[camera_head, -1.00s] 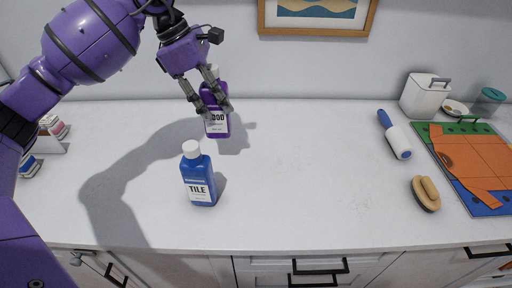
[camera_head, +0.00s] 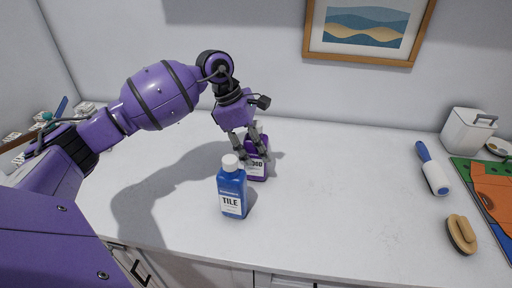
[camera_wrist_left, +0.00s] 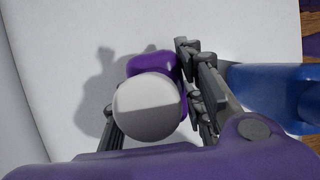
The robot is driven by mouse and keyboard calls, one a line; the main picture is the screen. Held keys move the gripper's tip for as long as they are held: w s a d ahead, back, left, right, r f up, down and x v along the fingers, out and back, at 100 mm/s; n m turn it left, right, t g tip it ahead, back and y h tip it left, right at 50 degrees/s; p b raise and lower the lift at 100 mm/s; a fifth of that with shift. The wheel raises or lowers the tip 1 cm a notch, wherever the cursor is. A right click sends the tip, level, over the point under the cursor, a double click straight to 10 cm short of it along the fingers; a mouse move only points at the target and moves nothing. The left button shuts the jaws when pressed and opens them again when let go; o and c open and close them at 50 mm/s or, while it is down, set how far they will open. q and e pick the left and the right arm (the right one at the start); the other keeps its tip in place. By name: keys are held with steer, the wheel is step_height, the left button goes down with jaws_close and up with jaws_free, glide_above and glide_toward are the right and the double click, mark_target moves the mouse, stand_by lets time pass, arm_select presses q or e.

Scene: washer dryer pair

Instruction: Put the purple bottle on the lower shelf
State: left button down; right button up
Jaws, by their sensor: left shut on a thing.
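The purple bottle (camera_head: 258,170) has a white label and stands upright on the white counter, partly behind a blue bottle labelled TILE. My left gripper (camera_head: 252,155) reaches down over it and is shut on its upper part, with a finger on either side. In the left wrist view the bottle's round white cap (camera_wrist_left: 148,106) and purple shoulder show between the fingers. A shelf unit (camera_head: 22,150) with small items is at the far left, partly hidden by my arm; I cannot tell its levels apart. My right gripper is not in view.
The blue TILE bottle (camera_head: 232,190) stands close in front of the purple one; it also shows in the left wrist view (camera_wrist_left: 270,90). A lint roller (camera_head: 433,170), a brush (camera_head: 461,233) and a white box (camera_head: 468,132) lie to the right.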

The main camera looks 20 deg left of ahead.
arm_select(q)
steer(key=c, duration=1.6)
jaws_free()
steer(key=shift+f, duration=0.2)
steer(key=o, duration=0.4)
steer(key=shift+r, duration=0.1)
